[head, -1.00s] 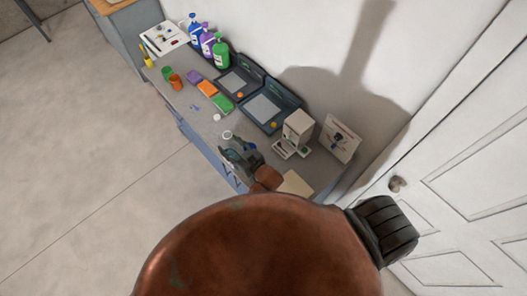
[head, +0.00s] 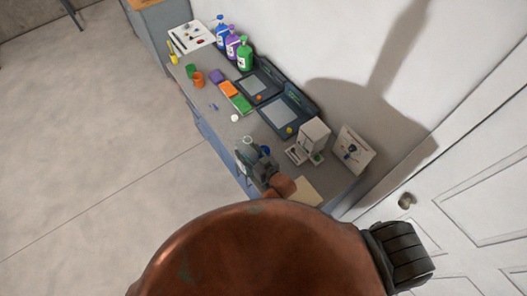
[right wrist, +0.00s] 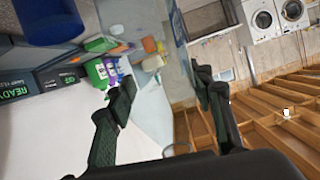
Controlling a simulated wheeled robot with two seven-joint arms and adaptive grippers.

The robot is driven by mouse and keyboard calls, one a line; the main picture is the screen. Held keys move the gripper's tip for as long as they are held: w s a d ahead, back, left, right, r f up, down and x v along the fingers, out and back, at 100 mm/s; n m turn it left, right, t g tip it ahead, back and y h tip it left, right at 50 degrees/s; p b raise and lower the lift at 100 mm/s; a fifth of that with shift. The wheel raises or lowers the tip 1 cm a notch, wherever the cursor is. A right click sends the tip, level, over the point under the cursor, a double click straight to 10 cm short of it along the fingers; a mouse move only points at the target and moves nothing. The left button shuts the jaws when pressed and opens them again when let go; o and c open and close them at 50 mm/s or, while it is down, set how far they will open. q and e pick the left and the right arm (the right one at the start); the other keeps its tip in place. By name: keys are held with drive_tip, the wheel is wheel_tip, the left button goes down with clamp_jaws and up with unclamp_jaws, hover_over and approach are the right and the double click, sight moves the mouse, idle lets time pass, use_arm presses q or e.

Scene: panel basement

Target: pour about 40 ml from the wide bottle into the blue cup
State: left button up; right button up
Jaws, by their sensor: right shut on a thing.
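My right gripper (head: 258,168) is over the front edge of the desk in the head view. In the right wrist view its two dark fingers (right wrist: 168,105) stand apart around something see-through, with a faint pale rim (right wrist: 177,149) low between them. This looks like the wide bottle, but its outline, tilt and liquid level cannot be made out. The blue cup (head: 264,150) shows as a small blue rim just beyond the gripper, partly hidden. A large blue surface (right wrist: 45,20), probably the cup, fills the right wrist view's upper left corner. My left gripper is not in view.
A white ring-shaped thing (head: 247,140) and a white disc (head: 235,118) lie near the gripper. A beige machine (head: 311,140) and an upright card (head: 354,150) stand to the right. Dark trays (head: 288,110) and colored bottles (head: 232,45) line the wall.

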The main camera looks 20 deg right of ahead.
drive_tip(key=shift+d+f+m+y+b, duration=0.15)
drive_tip(key=shift+m+y+b, duration=0.45)
drive_tip(key=shift+m+b, duration=0.5)
drive_tip(key=f+m+y+b, duration=0.1)
drive_tip(key=m+b, duration=0.1)
drive_tip(key=b, duration=0.3)
drive_tip(key=a+f+m+y+b, duration=0.1)
drive_tip(key=f+m+b, duration=0.1)
drive_tip(key=b, duration=0.3)
drive_tip(key=f+m+y+b, duration=0.1)
drive_tip(key=m+b, duration=0.3)
drive_tip(key=b, duration=0.1)
drive_tip(key=shift+s+a+f+b, duration=0.2)
drive_tip(key=shift+a+f+b, duration=0.05)
drive_tip(key=shift+a+b, duration=0.05)
drive_tip(key=shift+m+t+y+b, duration=0.35)
drive_tip(key=shift+m+t, duration=0.15)
drive_tip(key=shift+m, duration=0.5)
drive_tip(key=shift+r+m, duration=0.4)
drive_tip(key=shift+r, duration=0.05)
drive_tip(key=shift+r+m+p, duration=0.3)
drive_tip(key=shift+m+p, duration=0.05)
drive_tip(key=shift+m, duration=0.05)
drive_tip(key=shift+d+m+t+b, duration=0.15)
drive_tip(key=shift+m+t+b, duration=0.25)
drive_tip(key=shift+m, duration=0.4)
clamp_jaws()
